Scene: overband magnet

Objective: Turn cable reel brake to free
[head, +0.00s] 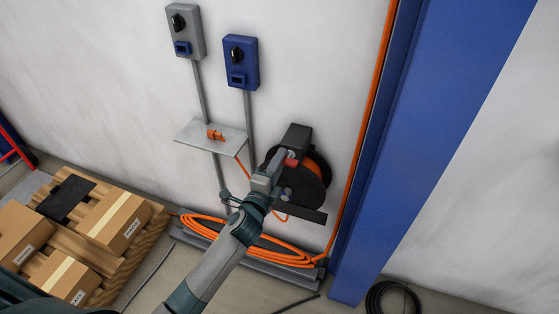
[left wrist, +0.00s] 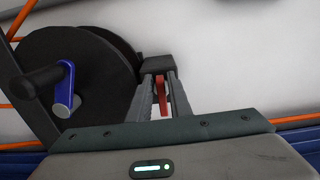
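The cable reel (head: 315,172) is a dark drum with orange cable, mounted low on the wall; it also shows at the left of the left wrist view (left wrist: 100,75). A dark box (head: 297,137) sits at the reel's upper edge. A red lever (left wrist: 162,102), which I take for the brake, stands by the box (left wrist: 157,65). My left gripper (head: 284,161) is at the reel; in the left wrist view its two fingers (left wrist: 163,92) lie on either side of the red lever. Whether they press on it is not clear. My right gripper is not in view.
A reel crank with a blue arm (left wrist: 65,90) is left of the fingers. A small shelf (head: 215,137) holds an orange item. Grey (head: 186,30) and blue (head: 241,62) switch boxes hang above. Coiled orange cable (head: 255,245) lies below. A blue column (head: 425,120) stands right; cartons (head: 115,220) left.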

